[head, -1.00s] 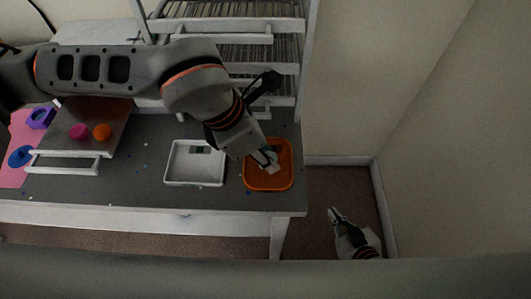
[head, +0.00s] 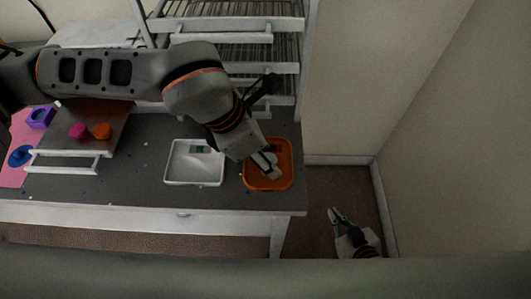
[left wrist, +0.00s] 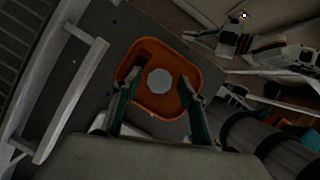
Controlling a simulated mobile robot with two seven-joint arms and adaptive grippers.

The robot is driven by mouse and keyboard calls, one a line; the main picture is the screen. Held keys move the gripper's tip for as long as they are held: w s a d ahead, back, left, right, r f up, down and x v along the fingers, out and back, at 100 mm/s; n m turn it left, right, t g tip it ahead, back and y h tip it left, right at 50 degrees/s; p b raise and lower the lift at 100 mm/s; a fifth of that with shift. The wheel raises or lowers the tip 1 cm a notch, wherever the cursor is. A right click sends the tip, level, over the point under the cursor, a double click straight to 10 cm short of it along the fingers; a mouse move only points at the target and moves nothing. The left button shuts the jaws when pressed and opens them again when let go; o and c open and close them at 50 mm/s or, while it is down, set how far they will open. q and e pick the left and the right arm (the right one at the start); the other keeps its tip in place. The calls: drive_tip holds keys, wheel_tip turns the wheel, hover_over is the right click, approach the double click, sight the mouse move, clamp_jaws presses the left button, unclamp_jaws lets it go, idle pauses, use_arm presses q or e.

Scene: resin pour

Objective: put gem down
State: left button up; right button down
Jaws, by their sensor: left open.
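A pale grey, many-sided gem (left wrist: 159,81) lies in the orange tray (left wrist: 188,48) in the left wrist view. The orange tray (head: 289,178) stands at the right end of the table in the head view. My left gripper (left wrist: 160,88) is open over the tray, with one finger on each side of the gem and a visible gap around it. In the head view my left gripper (head: 270,168) partly hides the gem. My right gripper (head: 338,217) is off the table's right end, above the floor; its finger gap is too small to judge.
A white tray (head: 194,183) stands left of the orange one. A brown board (head: 113,116) with a pink piece (head: 79,131) and an orange piece (head: 102,131) is farther left, near a pink mat (head: 14,174). A wire rack (head: 231,26) stands behind.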

use_arm(q)
drive_tip(key=b+v, duration=0.1)
drive_tip(key=v, duration=1.1)
drive_tip(key=shift+s+a, duration=0.1)
drive_tip(key=shift+s, duration=0.05)
